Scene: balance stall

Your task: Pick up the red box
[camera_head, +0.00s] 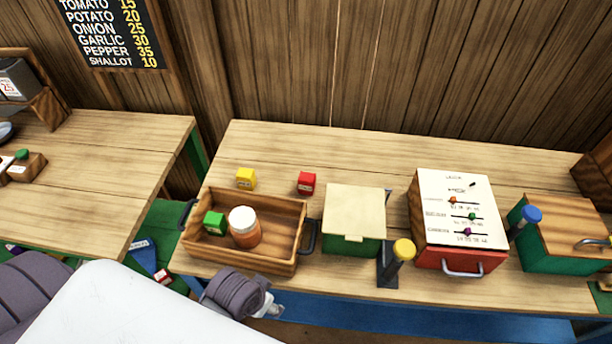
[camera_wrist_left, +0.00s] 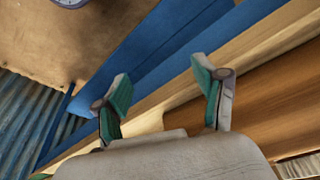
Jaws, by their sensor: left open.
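The red box (camera_head: 307,183) is a small cube standing on the wooden table (camera_head: 380,150), behind the right end of a wooden tray and left of a green box with a pale lid. My left gripper (camera_head: 270,306) is low in front of the table's front edge, nearer to me than the tray and well apart from the red box. In the left wrist view its two green-padded fingers (camera_wrist_left: 160,82) are spread with nothing between them. The red box does not show in the left wrist view. My right gripper is not in view.
The wooden tray (camera_head: 270,262) holds a green box (camera_head: 214,223) and an orange jar (camera_head: 246,234). A yellow box (camera_head: 246,178) stands behind it. The pale-lidded box (camera_head: 353,213), a yellow-topped post (camera_head: 403,250) and a red slider box (camera_head: 462,260) stand rightward. The table behind is clear.

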